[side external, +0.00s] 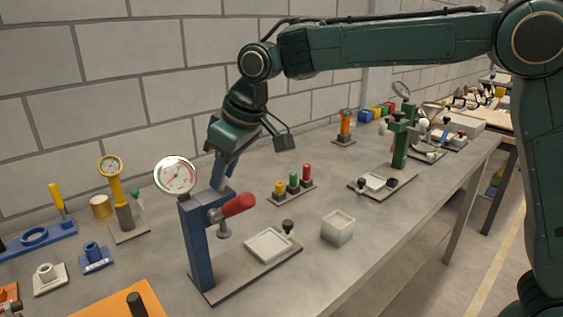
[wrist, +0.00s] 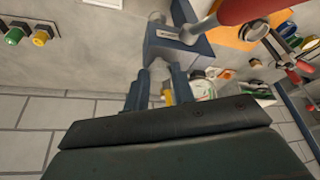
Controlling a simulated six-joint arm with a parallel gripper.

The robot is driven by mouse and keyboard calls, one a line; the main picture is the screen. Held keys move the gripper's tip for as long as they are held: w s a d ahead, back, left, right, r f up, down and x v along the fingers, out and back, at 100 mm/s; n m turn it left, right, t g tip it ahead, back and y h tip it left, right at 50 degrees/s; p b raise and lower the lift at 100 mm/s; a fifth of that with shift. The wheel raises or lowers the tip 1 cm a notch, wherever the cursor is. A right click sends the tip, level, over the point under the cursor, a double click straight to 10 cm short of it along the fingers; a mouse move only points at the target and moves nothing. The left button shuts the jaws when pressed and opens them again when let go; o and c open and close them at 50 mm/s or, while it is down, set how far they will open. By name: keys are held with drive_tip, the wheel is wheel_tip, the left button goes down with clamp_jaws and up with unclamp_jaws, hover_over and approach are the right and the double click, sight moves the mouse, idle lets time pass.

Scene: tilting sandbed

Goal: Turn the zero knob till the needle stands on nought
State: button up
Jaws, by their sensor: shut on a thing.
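A dial gauge (side external: 175,176) with a white face and coloured marks sits on top of a blue stand (side external: 196,245) in the side view. Its needle is too small to read exactly. My gripper (side external: 220,182) reaches down behind the stand's head, its tips partly hidden by it. In the wrist view, my gripper (wrist: 158,76) has its two blue-grey fingers closed around a small grey knob (wrist: 158,66) at the blue head (wrist: 170,45). The knob looks like the zero knob; its far side is hidden. The gauge face is not clear in the wrist view.
A red-handled lever (side external: 238,204) juts from the stand close to my gripper. A white tray (side external: 268,245) lies on its base, with a pale open box (side external: 338,228) to the right. Yellow, green and red buttons (side external: 293,184) stand behind.

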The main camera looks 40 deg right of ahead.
drive_tip(key=shift+a+m+t+h, duration=0.15)
drive_tip(key=shift+m+h, duration=0.3)
drive_tip(key=shift+m, duration=0.7)
drive_tip(key=shift+a+m+t+h, duration=0.1)
drive_tip(key=shift+m+t+h, duration=0.25)
drive_tip(key=shift+m, duration=0.8)
drive_tip(key=o, duration=1)
drive_tip(key=shift+s+r, duration=0.1)
drive_tip(key=v, duration=1.3)
drive_tip(key=shift+a+r, duration=0.1)
drive_tip(key=shift+r, duration=0.25)
